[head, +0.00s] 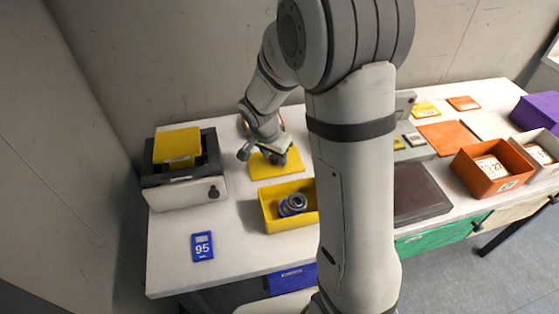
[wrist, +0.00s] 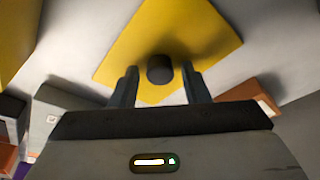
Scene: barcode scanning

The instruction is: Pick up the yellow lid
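The yellow lid (head: 283,165) lies flat on the white table, behind the yellow box (head: 275,221). In the wrist view the lid (wrist: 130,45) is a yellow panel with a short dark round knob (wrist: 160,69). My gripper (head: 258,152) is over the lid, pointing down. In the wrist view its two fingers (wrist: 158,80) are apart, one on each side of the knob, with gaps between. Whether the fingertips are at the knob's height is unclear. In the head view my gripper hides part of the lid and its knob.
The yellow box holds a blue and metal round item (head: 293,205). A dark machine (head: 185,185) with a yellow piece (head: 177,146) on top stands left. A blue card marked 95 (head: 202,246) lies front left.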

